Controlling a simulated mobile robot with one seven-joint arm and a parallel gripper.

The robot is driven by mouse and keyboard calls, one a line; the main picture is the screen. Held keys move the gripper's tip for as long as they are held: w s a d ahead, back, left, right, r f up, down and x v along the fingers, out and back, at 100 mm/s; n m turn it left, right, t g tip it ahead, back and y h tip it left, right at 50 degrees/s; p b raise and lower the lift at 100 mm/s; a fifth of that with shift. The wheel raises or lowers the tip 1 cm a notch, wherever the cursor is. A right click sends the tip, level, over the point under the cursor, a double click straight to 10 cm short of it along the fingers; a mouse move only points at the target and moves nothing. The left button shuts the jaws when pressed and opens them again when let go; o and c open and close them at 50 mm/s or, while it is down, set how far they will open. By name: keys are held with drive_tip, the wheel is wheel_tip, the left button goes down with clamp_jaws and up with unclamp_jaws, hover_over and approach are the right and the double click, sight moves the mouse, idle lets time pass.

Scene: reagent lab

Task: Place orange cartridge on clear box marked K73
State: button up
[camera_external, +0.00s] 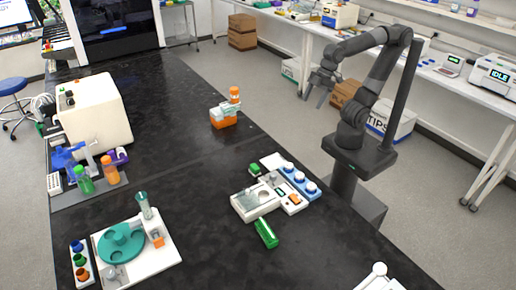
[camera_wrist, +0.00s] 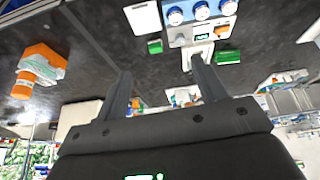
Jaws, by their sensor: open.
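My gripper (camera_external: 314,100) is open and empty, raised in the air beyond the right edge of the black bench. Its two fingers spread apart in the wrist view (camera_wrist: 163,82). A small orange piece (camera_external: 294,199) sits on the white device among the blue-capped bottles; I cannot tell whether it is the cartridge. It also shows in the wrist view (camera_wrist: 222,32). An orange block (camera_external: 223,122) with a white top stands farther back. A pale, translucent-looking box (camera_external: 254,204) lies left of the white device. No K73 marking is readable. My gripper is apart from all of these.
Green blocks (camera_external: 266,233) lie beside the pale box. Blue-capped bottles (camera_external: 298,178) line the bench's right edge. A teal carousel device (camera_external: 121,243) stands at front left, a cream machine (camera_external: 94,115) behind it. The bench middle (camera_external: 165,165) is clear.

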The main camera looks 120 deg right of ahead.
drive_tip(key=shift+m+t, duration=0.3)
drive_tip(key=s+a+f, duration=0.2)
drive_tip(key=s, duration=0.1)
drive_tip(key=shift+s+a+f, duration=0.25)
drive_tip(key=shift+a+f, duration=0.1)
